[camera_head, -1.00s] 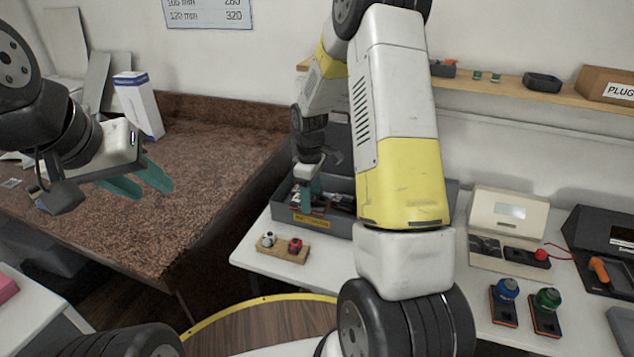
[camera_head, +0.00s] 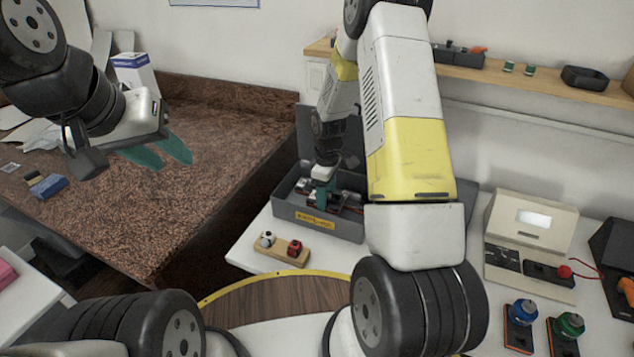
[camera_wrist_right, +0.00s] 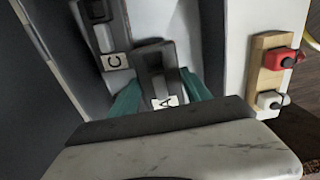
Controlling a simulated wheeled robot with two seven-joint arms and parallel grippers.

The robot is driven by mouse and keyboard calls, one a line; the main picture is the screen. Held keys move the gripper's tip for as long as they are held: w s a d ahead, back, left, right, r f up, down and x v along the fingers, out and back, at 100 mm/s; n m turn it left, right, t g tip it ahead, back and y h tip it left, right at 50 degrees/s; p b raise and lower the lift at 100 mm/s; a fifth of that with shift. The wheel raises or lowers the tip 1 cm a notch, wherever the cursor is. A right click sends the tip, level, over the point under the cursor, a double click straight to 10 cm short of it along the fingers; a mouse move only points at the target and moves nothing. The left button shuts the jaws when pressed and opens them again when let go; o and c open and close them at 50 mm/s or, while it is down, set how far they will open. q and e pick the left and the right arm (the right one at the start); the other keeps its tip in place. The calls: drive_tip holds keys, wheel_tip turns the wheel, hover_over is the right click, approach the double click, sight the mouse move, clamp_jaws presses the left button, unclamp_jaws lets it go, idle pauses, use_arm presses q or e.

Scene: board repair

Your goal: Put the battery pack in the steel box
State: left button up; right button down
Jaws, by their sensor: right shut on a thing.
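An open grey box (camera_head: 290,212) with a yellow label stands on the white table in the head view, its dark lid raised behind. It looks like the steel box. My right gripper (camera_head: 323,198) reaches down into it. In the right wrist view my right gripper (camera_wrist_right: 157,95) is shut on a dark grey block marked A (camera_wrist_right: 153,62), which looks like a battery pack. A similar block marked C (camera_wrist_right: 103,35) lies beside it. The block's underside is hidden. My left gripper (camera_head: 167,156) is open and empty above the brown bench.
A wooden strip (camera_head: 268,252) with a white and a red knob lies in front of the box. A beige device (camera_head: 530,230) and blue and green-topped items (camera_head: 522,310) stand to the right. The brown speckled bench (camera_head: 190,215) is mostly clear.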

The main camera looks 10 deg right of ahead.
drive_tip(key=shift+f, duration=1.25)
drive_tip(key=shift+f, duration=0.15)
drive_tip(key=shift+c, duration=2.4)
unclamp_jaws()
